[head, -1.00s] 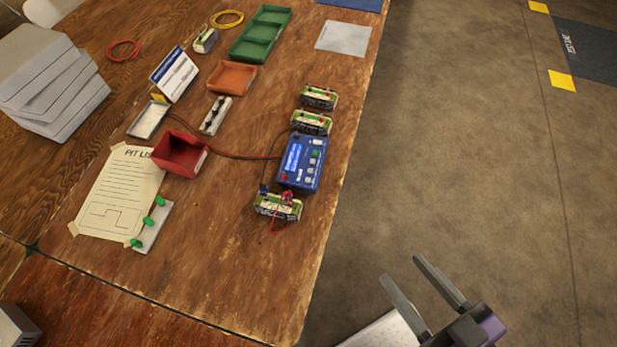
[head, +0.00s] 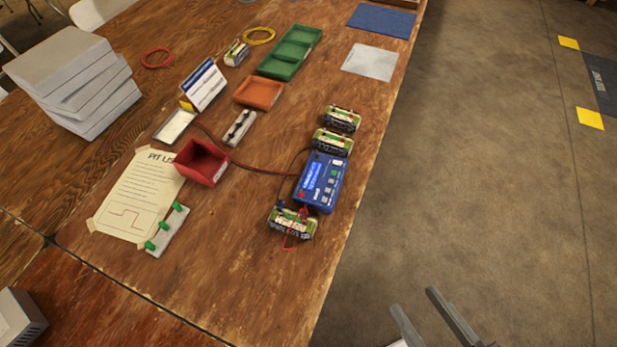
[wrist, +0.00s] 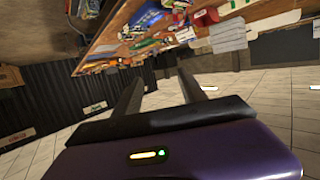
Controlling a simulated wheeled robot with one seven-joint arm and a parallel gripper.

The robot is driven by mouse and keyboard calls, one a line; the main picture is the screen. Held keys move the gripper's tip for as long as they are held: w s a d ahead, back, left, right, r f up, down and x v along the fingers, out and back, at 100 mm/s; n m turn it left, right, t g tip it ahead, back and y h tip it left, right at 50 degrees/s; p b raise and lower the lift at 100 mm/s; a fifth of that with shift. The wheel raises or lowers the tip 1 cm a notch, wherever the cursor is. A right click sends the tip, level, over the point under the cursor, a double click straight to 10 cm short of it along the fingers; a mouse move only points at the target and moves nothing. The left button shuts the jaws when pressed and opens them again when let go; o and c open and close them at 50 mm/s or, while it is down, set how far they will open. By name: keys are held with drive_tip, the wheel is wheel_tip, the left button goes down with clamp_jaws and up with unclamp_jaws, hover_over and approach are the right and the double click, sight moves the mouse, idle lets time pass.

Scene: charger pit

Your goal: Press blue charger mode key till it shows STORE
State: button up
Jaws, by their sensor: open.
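The blue charger (head: 321,181) lies on the wooden table near its right edge in the head view. It has a lit blue screen on its left side and a column of small keys on its right side. The screen text is too small to read. A battery pack (head: 291,224) with red leads sits at its near end. My gripper (head: 412,310) is open and empty at the bottom of the head view, beyond the table edge and well apart from the charger. Its two fingers also show in the wrist view (wrist: 163,90).
Two more battery packs (head: 341,118) (head: 332,141) stand behind the charger. A red bin (head: 201,163) is to its left, with cables running between. Orange (head: 259,93) and green (head: 290,53) trays lie farther back. Open floor (head: 470,180) lies right of the table.

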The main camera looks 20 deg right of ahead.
idle(0.4)
clamp_jaws()
idle(1.5)
